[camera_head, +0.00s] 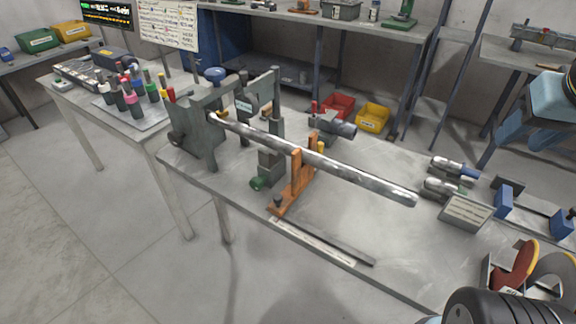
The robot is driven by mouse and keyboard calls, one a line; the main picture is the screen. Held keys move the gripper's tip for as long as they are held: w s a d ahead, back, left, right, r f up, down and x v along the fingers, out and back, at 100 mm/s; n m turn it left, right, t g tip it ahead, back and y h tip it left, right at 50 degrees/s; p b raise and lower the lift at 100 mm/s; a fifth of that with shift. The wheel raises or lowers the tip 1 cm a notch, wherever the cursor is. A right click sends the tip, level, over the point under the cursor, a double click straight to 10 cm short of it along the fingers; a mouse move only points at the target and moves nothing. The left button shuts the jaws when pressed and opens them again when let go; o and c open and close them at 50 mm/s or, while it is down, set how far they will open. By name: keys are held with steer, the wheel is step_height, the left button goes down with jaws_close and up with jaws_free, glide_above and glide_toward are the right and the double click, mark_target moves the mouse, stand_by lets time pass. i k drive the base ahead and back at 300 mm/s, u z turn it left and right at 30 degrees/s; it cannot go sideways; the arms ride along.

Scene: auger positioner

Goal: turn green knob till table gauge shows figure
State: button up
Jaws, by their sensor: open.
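The green knob (259,183) sits low on the grey positioner (271,162), near the front edge of the metal table, beside an orange stand (294,180). A long grey metal bar (350,176) runs through the positioner from the left bracket and rests across the orange stand, its free end out to the right. No readable table gauge can be made out at this size. A black screen (108,14) with green and yellow text is at the top left; its text is too small to read. My gripper cannot be made out in this view.
Coloured-handled tools stand in a tray (150,119) on the left table. A flat dark strip (335,246) lies along the front edge.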

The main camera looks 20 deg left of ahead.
mark_target(257, 184)
steer(key=z, duration=0.55)
steer(key=k, duration=0.85)
steer(key=u, duration=0.85)
steer(key=i, duration=0.6)
steer(key=z, duration=0.1)
